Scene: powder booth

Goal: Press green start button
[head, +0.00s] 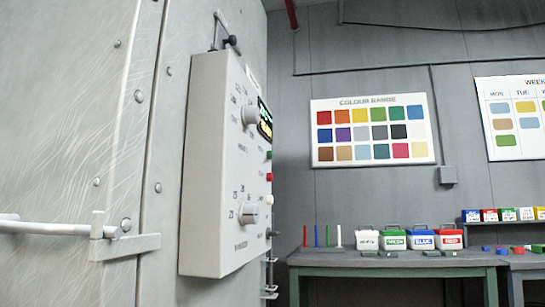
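The control box (209,160) is a pale grey panel fixed to the metal booth wall, left of the middle, seen at a steep angle. Its face carries a green button (269,155), with a red button (269,177) just below it and a white one (268,199) lower down. Two round knobs show on the face, an upper knob (249,114) and a lower knob (249,215). A dark display (264,119) with lit text sits above the green button. My gripper is not in view.
A pale handle bar (50,228) juts along the riveted booth wall at lower left. A workbench (400,260) stands at the right back with several labelled tubs and coloured rods. A colour chart (372,130) hangs above it. Air right of the panel looks clear.

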